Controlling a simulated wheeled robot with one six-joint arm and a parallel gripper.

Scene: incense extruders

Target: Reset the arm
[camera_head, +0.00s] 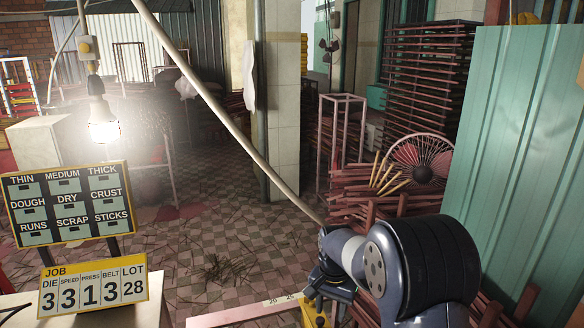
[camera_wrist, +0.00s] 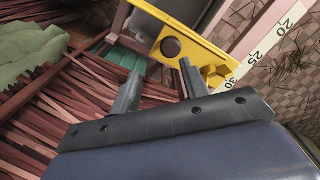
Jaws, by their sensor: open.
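My gripper (camera_wrist: 158,80) is open in the wrist view, its two grey fingers apart with nothing between them. Beyond the fingers is a yellow part (camera_wrist: 200,50) with a dark round spot. In the head view my arm reaches in from the lower right, and my gripper (camera_head: 330,285) hangs near the bottom edge, beside the pale numbered ruler strip (camera_head: 240,312). The fingertips are hard to make out there. The same strip shows in the wrist view (camera_wrist: 262,50) to the right of the yellow part.
Dark red sticks (camera_wrist: 80,95) lie left of my fingers, with green crumpled material (camera_wrist: 28,50) beyond. A label board (camera_head: 66,203) and a job sign (camera_head: 94,287) stand at left. A teal corrugated panel (camera_head: 515,150) stands at right. The tiled floor (camera_head: 225,235) is mostly open.

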